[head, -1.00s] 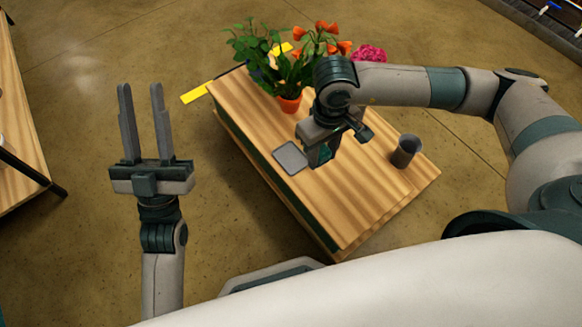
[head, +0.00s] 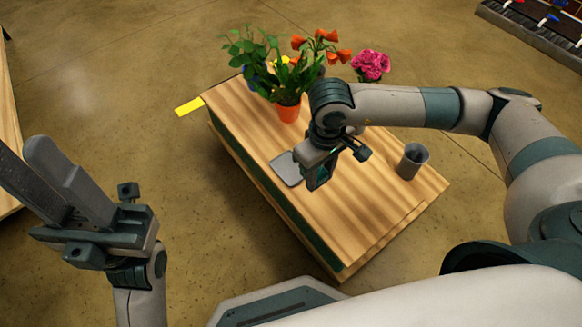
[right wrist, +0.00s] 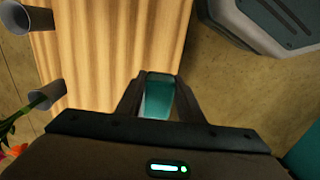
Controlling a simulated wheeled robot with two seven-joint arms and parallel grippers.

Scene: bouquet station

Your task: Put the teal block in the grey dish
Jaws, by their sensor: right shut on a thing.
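The teal block (right wrist: 158,97) is between the two fingers of my right gripper in the right wrist view. My right gripper (head: 318,181) is shut on it, above the wooden table in the head view. The grey dish (head: 286,169) is a flat, square-looking piece on the table, just left of the right gripper and partly hidden by it. I cannot see anything in its visible part. My left gripper (head: 24,158) is open and empty, tilted to the left over the floor, away from the table.
A grey cup (head: 412,161) stands on the table right of the right gripper. An orange pot (head: 288,108) with leaves and orange flowers stands at the back, with pink flowers (head: 370,65) beside it. The front of the tabletop (head: 350,230) is clear.

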